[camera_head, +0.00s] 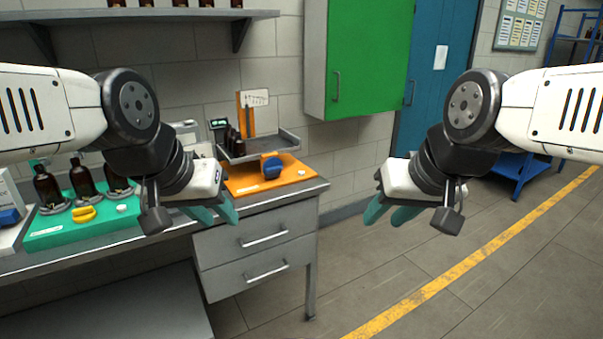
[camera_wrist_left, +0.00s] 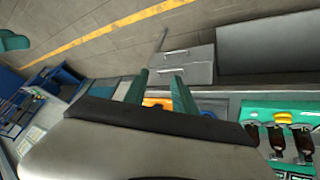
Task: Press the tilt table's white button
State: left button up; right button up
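The tilt table appears to be the grey tray (camera_head: 265,146) mounted over an orange base (camera_head: 300,173), with a blue rounded part (camera_head: 271,167) beside it. Dark bottles (camera_head: 234,140) stand at the tray's left end. A flat white patch (camera_head: 247,188) lies on the base; I cannot tell whether it is a button or a label. My left gripper (camera_head: 216,210) is open and empty, in front of the base, partly covering its left side. Its two teal fingers stand apart in the left wrist view (camera_wrist_left: 160,90). My right gripper (camera_head: 390,212) is open and empty over the floor.
A green wall cabinet (camera_head: 368,55) hangs behind. Drawers (camera_head: 265,255) sit under the bench.

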pick_arm(q)
grip_shut()
dwell(1.5)
